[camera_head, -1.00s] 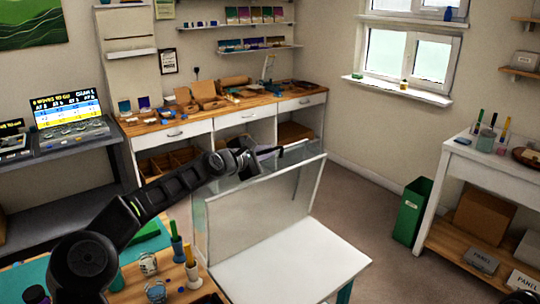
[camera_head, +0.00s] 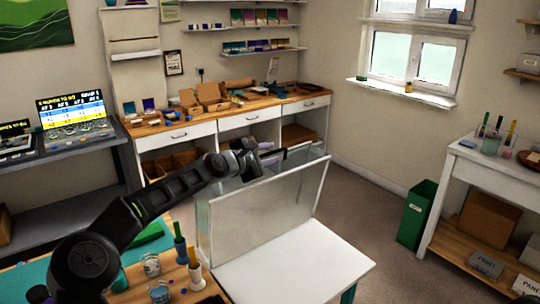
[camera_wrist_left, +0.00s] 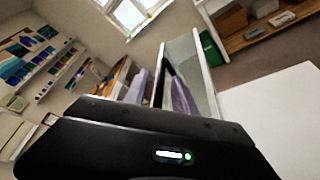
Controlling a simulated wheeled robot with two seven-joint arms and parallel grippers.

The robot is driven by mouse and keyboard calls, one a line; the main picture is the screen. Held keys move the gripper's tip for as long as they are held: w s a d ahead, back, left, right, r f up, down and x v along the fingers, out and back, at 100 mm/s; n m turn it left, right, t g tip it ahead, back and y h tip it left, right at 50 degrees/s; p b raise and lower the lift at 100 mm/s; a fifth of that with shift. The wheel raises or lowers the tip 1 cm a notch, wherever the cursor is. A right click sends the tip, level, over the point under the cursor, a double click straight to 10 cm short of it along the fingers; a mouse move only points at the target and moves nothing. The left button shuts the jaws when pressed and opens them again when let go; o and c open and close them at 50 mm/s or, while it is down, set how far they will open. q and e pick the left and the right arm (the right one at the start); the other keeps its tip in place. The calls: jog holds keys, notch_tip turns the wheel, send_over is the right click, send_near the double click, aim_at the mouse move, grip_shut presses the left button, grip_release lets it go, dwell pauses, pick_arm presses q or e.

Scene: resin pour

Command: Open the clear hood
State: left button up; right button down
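The clear hood (camera_head: 262,215) is a see-through box with pale edges on a white table. Its front panel leans, and its top edge slants up to the right. My left gripper (camera_head: 272,157) is at the hood's top rim, by a dark bar. In the left wrist view, two greyish-purple fingers (camera_wrist_left: 160,94) stand apart. The hood's pale edge (camera_wrist_left: 182,46) and the dark bar run between them, with a gap beside the left finger. Whether a finger touches the bar is not clear. My right gripper is not in view.
The white table top (camera_head: 300,268) is bare in front of the hood. A wooden bench (camera_head: 160,128) with boxes stands behind. Bottles and cups stand at the lower left, near my left arm. A green bin (camera_head: 416,214) and a white shelf unit (camera_head: 490,170) stand at the right.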

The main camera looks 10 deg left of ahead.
pick_arm(q)
jog(key=b+v, duration=0.3)
jog(key=v, duration=0.4)
jog(key=shift+s, duration=0.2)
jog(key=shift+r, duration=0.1)
